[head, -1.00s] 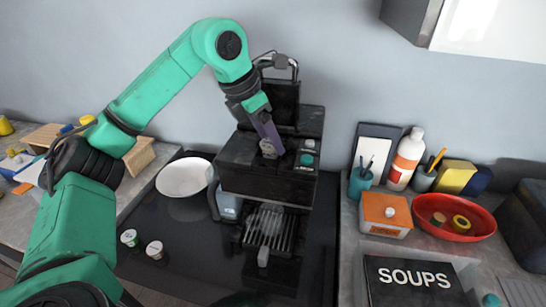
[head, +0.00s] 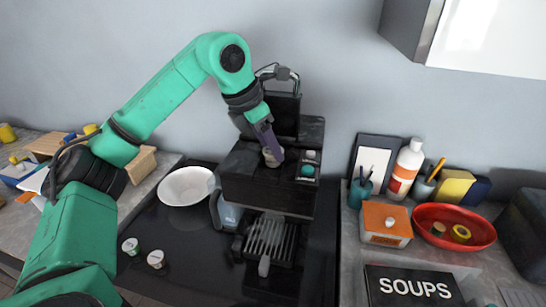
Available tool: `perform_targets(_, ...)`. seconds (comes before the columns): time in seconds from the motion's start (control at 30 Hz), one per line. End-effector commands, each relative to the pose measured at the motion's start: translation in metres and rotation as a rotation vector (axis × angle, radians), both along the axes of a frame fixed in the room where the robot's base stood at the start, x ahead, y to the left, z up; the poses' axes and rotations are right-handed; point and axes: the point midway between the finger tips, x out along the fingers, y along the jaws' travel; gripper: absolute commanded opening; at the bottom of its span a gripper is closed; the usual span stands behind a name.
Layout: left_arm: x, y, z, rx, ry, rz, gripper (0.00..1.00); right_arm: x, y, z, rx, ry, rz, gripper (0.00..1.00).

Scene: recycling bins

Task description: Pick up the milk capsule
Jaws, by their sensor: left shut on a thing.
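Two small round capsules with pale lids lie on the dark counter mat, left of the coffee machine. One capsule (head: 130,246) is farther left, the other capsule (head: 156,259) just right of it. Their markings are too small to tell which is milk. My left gripper (head: 270,155) is over the top of the black coffee machine (head: 262,190), well away from both capsules. It is shut on a small grey piece (head: 272,158) there, partly hidden by the fingers. I cannot tell whether that piece is a machine part or a loose thing. My right gripper is not in view.
A white bowl (head: 186,187) stands behind the capsules, left of the machine. At right are an orange box (head: 386,224), a red bowl (head: 455,240), a white bottle (head: 404,170) and a SOUPS book (head: 410,287). The front of the dark mat (head: 200,285) is clear.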

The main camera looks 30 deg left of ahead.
Motion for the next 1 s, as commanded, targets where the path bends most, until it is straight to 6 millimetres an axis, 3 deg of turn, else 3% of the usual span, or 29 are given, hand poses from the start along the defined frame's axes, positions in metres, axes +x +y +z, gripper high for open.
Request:
perform_targets(0.03, 0.0, 0.0, 0.01, -0.001, -0.001, 0.0, 0.31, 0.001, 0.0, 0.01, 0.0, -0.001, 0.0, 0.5)
perform_targets(0.7, 0.0, 0.0, 0.069, -0.001, -0.001, 0.0, 0.31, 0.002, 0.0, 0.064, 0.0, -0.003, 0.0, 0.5)
perform_targets(1.0, 0.0, 0.0, 0.07, -0.001, -0.002, 0.0, 0.31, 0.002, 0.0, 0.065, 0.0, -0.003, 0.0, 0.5)
